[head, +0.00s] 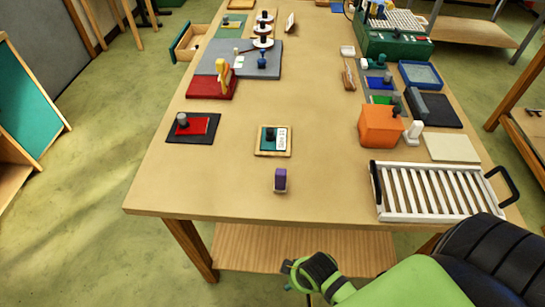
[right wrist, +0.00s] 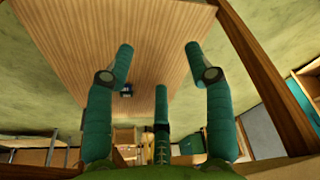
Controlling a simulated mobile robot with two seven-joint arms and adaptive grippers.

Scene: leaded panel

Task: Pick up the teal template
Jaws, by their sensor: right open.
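The teal template (head: 268,143) lies flat on a small wooden tray (head: 262,154) near the middle front of the table. It has a dark knob, and a white printed label lies beside the knob. My right gripper (head: 289,270) is below and in front of the table's front edge, well apart from the template. In the right wrist view the teal fingers of my right gripper (right wrist: 156,70) are spread open with nothing between them. The template cannot be made out there. My left gripper is not in view.
A purple block (head: 280,180) stands in front of the tray. A red template (head: 197,127) on a dark plate is to the left. An orange block (head: 380,125) and a white slatted rack (head: 430,190) are to the right. A lower shelf (head: 300,248) sits under the tabletop (head: 220,190).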

